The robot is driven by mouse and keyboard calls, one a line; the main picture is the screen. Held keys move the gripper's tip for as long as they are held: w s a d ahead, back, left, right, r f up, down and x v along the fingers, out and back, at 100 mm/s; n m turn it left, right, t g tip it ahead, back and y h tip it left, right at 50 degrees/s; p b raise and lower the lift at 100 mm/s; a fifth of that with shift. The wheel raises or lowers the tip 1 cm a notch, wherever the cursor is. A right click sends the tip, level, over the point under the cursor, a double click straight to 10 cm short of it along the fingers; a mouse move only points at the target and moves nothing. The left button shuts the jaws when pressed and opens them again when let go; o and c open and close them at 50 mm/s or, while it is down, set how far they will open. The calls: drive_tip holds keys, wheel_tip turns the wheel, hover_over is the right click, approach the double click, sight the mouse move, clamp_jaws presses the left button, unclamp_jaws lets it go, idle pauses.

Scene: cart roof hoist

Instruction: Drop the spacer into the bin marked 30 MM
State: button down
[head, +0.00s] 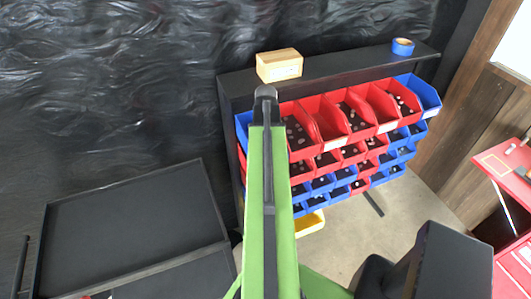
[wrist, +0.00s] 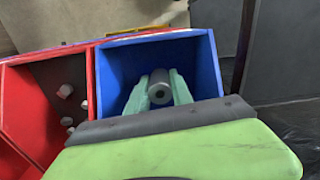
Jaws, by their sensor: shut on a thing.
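In the wrist view my gripper (wrist: 160,78) has its two pale green fingers closed on the spacer (wrist: 159,91), a short grey cylinder with a hole in its end. The fingers and spacer show against the inside of a blue bin (wrist: 208,62); their height relative to its rim is hard to tell. In the head view this seems to be the top-row blue bin (head: 242,128) at the left end, partly behind my arm. My fingers and the spacer are hidden there. No 30 MM mark is readable on any bin.
A red bin (wrist: 35,105) with small pale parts adjoins the blue one. The rack (head: 232,84) holds several rows of red and blue bins. A wooden box (head: 279,66) and blue tape roll (head: 402,46) stand on its top shelf. A dark panel (head: 130,225) lies left.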

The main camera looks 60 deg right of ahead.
drive_tip(key=shift+s+f+b, duration=0.1)
drive_tip(key=shift+f+b, duration=0.4)
drive_tip(key=shift+b, duration=0.15)
drive_tip(key=c, duration=1.1)
unclamp_jaws()
wheel_tip(320, 180, up, 13)
drive_tip(key=p, duration=1.3)
drive_tip(key=shift+r, duration=0.2)
